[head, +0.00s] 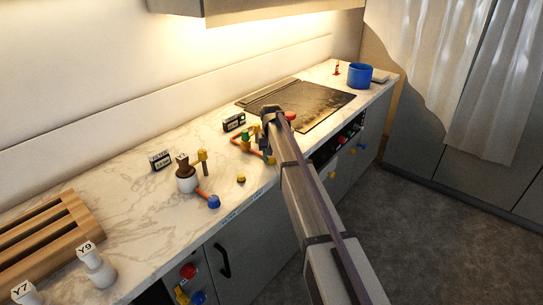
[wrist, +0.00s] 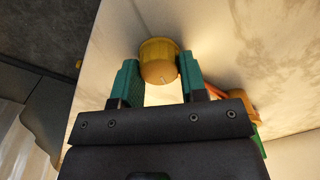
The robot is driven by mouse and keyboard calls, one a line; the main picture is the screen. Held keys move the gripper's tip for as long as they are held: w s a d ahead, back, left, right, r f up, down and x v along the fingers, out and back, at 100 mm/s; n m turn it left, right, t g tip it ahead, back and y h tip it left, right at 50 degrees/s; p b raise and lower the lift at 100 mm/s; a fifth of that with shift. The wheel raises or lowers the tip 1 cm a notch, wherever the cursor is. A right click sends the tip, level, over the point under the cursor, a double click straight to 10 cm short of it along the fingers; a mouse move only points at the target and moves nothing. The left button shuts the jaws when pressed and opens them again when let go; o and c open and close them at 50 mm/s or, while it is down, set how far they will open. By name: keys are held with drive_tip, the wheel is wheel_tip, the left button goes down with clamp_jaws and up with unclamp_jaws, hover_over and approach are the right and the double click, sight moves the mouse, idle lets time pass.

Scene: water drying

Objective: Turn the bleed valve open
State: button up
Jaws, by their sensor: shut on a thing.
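A yellow round knob (wrist: 158,50) with a short pale line on its face sits between the two teal fingers of my gripper (wrist: 161,74) in the wrist view. The gripper is shut on it, one finger on each side. I take this knob to be the bleed valve; no label on it is readable. In the head view a yellow part (head: 270,160) shows small beneath my gripper (head: 266,148), partly hidden by my arm. How far the knob is turned I cannot tell.
Orange pipework with a green part (head: 246,134) stands just left of my gripper. Left of it are a small yellow knob (head: 241,179), a white-and-brown pot (head: 186,178) and a blue knob (head: 213,202). A dark cooktop (head: 325,98) and blue pot (head: 360,76) lie behind.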

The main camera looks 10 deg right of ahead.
drive_tip(key=n, duration=0.6)
drive_tip(key=shift+a, duration=0.1)
idle(0.5)
drive_tip(key=o, duration=0.9)
wheel_tip(320, 180, up, 11)
drive_tip(key=p, duration=1)
drive_tip(key=shift+f+p, duration=0.1)
drive_tip(key=shift+p, duration=0.3)
